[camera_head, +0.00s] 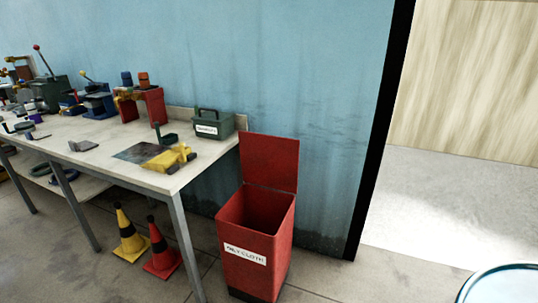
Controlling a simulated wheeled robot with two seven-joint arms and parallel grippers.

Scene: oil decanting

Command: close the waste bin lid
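The red waste bin (252,262) stands on the floor just right of the workbench, against the blue wall. A white label on its front reads as oily cloth. Its red lid (269,161) is open and stands upright at the back of the bin, so the dark inside shows. Neither of my grippers is in the head view.
A doorway opens at right. A round rim (500,282) shows at bottom right.

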